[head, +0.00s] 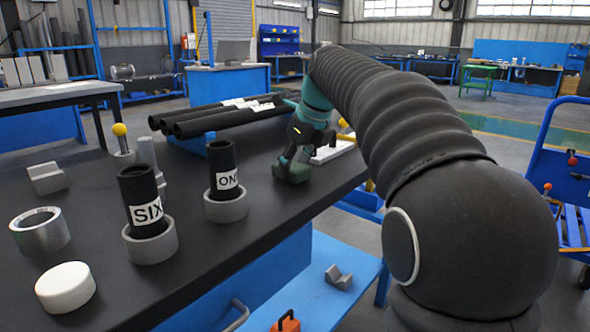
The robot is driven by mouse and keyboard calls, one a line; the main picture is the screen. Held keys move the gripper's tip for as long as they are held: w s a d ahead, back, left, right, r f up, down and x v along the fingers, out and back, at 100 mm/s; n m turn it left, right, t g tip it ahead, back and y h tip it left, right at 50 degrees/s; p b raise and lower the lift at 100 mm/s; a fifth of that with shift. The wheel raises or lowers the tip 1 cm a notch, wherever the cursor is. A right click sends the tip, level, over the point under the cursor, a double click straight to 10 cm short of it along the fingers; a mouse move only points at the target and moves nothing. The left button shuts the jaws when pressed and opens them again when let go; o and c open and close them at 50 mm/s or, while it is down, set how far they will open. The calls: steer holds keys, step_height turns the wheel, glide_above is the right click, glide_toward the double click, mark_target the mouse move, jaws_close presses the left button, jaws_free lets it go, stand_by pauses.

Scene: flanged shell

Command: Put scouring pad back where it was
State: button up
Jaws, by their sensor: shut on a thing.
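My gripper (296,157) points down near the far right part of the black table and is shut on a dark green block-shaped thing, which I take to be the scouring pad (291,174). The pad is at the table surface or just above it; I cannot tell whether it touches. My fingers hide its upper part. A flat white thing (332,152) lies just behind and to the right of the gripper, partly hidden by it.
Black tubes (215,120) lie behind the pad. A grey ring (40,231), white disc (65,287) and grey block (46,178) are further left. Bare table (262,215) lies in front.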

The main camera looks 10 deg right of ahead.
steer(key=shift+f, duration=0.25)
steer(key=o, duration=1.1)
steer(key=p+v, duration=0.2)
steer(key=v, duration=1)
steer(key=shift+r+p, duration=0.2)
steer(key=shift+p, duration=0.15)
